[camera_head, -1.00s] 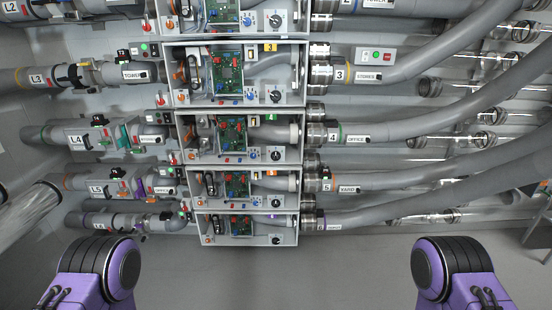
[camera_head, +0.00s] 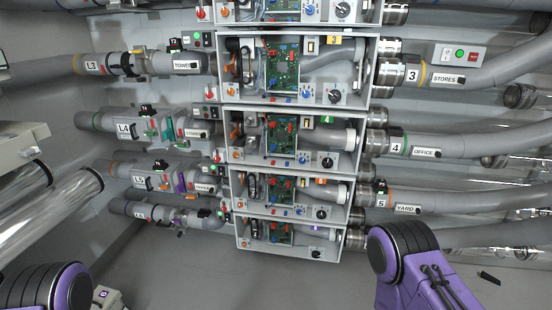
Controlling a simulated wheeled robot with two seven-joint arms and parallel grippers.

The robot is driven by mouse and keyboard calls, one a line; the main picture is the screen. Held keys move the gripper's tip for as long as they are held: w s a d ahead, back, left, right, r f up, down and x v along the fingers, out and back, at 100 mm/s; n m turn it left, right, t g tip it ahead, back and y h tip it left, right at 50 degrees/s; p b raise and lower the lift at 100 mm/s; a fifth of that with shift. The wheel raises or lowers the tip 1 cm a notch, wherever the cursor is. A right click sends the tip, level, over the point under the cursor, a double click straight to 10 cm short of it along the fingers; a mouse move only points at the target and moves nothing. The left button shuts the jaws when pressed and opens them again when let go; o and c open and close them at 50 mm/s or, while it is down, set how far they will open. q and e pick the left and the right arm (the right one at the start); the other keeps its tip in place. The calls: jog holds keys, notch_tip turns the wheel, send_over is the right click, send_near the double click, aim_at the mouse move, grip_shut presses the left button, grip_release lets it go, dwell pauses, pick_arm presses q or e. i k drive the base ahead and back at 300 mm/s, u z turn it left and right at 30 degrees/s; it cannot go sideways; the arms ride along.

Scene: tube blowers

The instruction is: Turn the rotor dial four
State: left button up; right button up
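The number 4 blower box (camera_head: 231,111) is an open-fronted grey case in the middle of the stack. Its pipe on the right carries a label 4 (camera_head: 396,149) and an OFFICE label (camera_head: 423,152). On the lower right of its front are a black round dial (camera_head: 327,162) and a smaller blue knob (camera_head: 304,158). Their markings are too small to read, and I cannot tell which is the rotor dial. A green circuit board (camera_head: 281,135) stands inside the box. Only purple and black parts of my arms show at the bottom; neither gripper is in view.
Box 3 (camera_head: 372,70) is above, with similar boxes below. Grey pipes (camera_head: 480,145) run off to the right, and pipes L3 (camera_head: 50,66) and L4 (camera_head: 92,121) come from the left. Clear tubes (camera_head: 60,205) stick out at lower left. Open floor (camera_head: 300,285) lies below.

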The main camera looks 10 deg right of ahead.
aim_at(327, 163)
jog(key=u, duration=0.45)
jog(key=i, duration=0.9)
jog(key=u, duration=0.05)
